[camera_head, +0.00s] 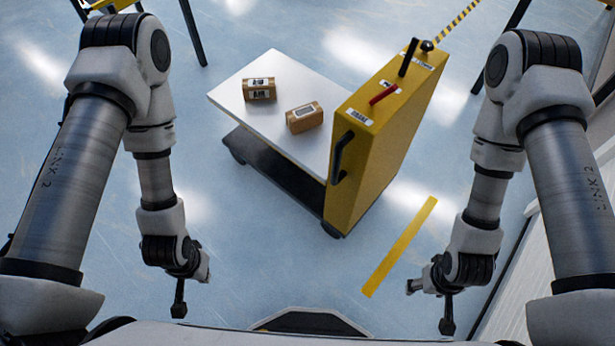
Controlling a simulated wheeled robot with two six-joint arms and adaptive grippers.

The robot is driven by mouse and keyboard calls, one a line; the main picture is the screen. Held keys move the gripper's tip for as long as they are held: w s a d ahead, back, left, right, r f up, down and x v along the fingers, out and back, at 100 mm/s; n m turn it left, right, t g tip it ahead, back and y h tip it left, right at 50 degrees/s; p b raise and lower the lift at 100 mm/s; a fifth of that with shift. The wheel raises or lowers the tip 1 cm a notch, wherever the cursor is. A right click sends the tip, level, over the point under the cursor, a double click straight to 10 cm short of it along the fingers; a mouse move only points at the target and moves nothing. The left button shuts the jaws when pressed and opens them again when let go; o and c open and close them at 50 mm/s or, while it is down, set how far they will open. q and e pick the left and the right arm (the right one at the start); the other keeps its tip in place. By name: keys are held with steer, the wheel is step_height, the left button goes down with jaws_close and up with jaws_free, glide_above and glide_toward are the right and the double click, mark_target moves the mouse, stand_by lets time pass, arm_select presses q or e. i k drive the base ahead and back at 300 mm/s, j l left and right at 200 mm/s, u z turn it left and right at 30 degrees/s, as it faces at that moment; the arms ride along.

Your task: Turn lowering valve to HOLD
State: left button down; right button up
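A yellow lift-table cart body (380,125) stands upright in the middle right. On its top are a red lever (384,93), a black lever (408,57) and a round black knob (427,45). White labels sit beside them; the front one appears to read BRAKE, the others are too small to read. I cannot tell for certain which control is the lowering valve or its setting. My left gripper (179,300) hangs down at lower left, well apart from the cart. My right gripper (447,318) hangs down at lower right, also apart. Both look empty; their fingers are too small to judge.
A white platform (240,100) holds two brown boxes, one at the back (259,89) and one nearer (304,117). A black handle (339,157) sticks out from the yellow body. A yellow floor stripe (400,247) lies right of the cart. The floor before the cart is clear.

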mark_target(427, 46)
steer(key=i+j+z, duration=0.1)
steer(key=z, duration=0.8)
steer(key=i+j+z, duration=0.1)
steer(key=j+z, duration=0.25)
steer(key=j, duration=0.2)
steer(key=j+z, duration=0.35)
steer(key=j, duration=0.2)
steer(key=j+z, duration=0.35)
steer(key=j, duration=0.25)
